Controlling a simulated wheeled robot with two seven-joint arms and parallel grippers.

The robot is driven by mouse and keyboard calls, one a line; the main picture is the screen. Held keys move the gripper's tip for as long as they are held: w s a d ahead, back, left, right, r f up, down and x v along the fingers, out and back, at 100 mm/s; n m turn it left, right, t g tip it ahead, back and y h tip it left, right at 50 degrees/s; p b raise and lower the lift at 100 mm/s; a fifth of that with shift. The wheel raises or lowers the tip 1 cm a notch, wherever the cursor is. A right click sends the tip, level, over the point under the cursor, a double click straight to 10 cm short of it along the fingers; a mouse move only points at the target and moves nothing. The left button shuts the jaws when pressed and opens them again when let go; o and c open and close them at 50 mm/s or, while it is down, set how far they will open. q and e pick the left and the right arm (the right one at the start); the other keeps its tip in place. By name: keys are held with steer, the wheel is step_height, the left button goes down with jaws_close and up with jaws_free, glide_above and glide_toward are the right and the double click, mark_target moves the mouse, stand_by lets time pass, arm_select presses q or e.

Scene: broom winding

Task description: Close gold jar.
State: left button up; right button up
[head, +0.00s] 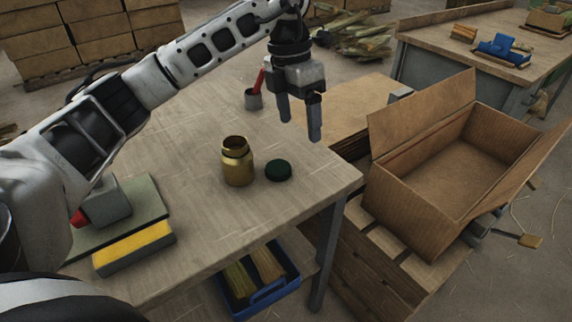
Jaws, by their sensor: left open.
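The gold jar (238,168) stands upright on the wooden table, and its mouth is open at the top. A dark green round lid (278,170) lies flat on the table just right of the jar, apart from it. My left gripper (300,132) is open and empty, pointing down with its fingers apart. In the picture it is above and to the right of the jar and lid, and it touches neither. My right gripper is not in the head view.
A grey cup with a red-handled tool (254,98) stands behind the jar. A yellow sponge-like block (134,248) lies at front left beside a green mat. An open cardboard box (405,205) stands right of the table (190,130). A blue bin (262,296) sits below.

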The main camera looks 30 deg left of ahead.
arm_select(q)
step_height(320, 180, up, 2)
steer(key=r+n+y, duration=0.1)
steer(key=y, duration=0.1)
glide_above(278, 167)
steer(key=shift+w+d+f, duration=0.1)
steer(key=shift+d+f, duration=0.15)
steer(key=shift+d, duration=0.05)
step_height(278, 167, down, 11)
steer(key=shift+r+b, duration=0.15)
steer(key=shift+b, duration=0.45)
steer(key=f, duration=0.5)
steer(key=shift+a+f, duration=0.15)
steer(key=shift+a, duration=0.1)
